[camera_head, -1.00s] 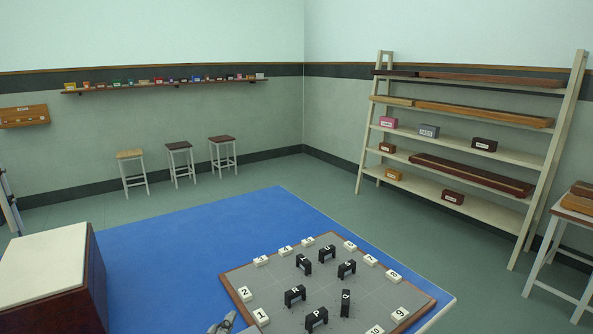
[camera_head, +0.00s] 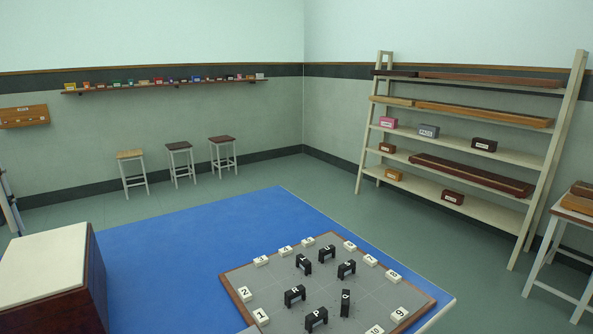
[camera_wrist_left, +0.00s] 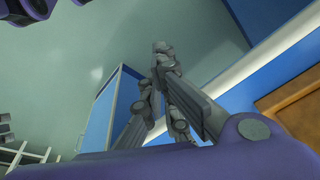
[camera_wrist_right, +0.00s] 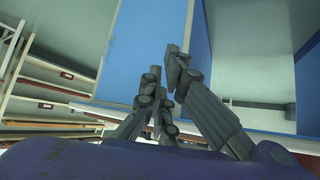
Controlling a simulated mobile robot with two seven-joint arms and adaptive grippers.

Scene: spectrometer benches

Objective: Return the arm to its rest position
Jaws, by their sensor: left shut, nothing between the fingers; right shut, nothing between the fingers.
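My left gripper (camera_wrist_left: 162,50) shows in the left wrist view, its grey fingers drawn together with nothing between them. My right gripper (camera_wrist_right: 165,65) shows in the right wrist view, also shut and empty. Neither gripper shows in the head view. In the head view a grey board (camera_head: 268,275) with a brown rim lies on the blue table top (camera_head: 175,262). Several black lettered blocks, one of them marked P (camera_head: 316,317), stand on it, with white numbered tiles such as tile 2 (camera_head: 245,294) around its edges.
A brown box with a cream top (camera_head: 45,262) stands at the left of the blue surface. A shelf rack (camera_head: 520,160) stands at the right, beside a small table (camera_head: 565,238). Several stools (camera_head: 180,148) stand along the far wall. The blue surface between box and board is clear.

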